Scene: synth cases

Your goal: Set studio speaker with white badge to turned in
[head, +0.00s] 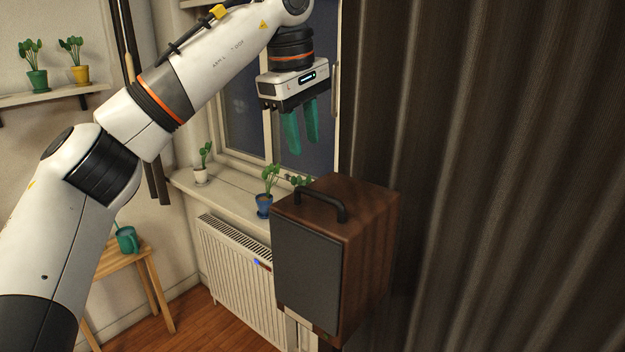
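A studio speaker (365,245) with a dark brown wooden cabinet stands right of centre. It has a black grille (305,270) on its front and a black arched handle (343,203) on top. The grille faces toward the lower left of the picture. I cannot make out a white badge on the faces that show. My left gripper (301,140) hangs above the speaker, its two green fingers pointing down. The fingers are apart with nothing between them, and they touch neither handle nor cabinet. My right gripper is not in view.
A dark curtain (490,150) fills the right side, close to the speaker. Behind are a windowsill (225,194) with potted plants, including a blue pot (264,206), and a white radiator (235,275).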

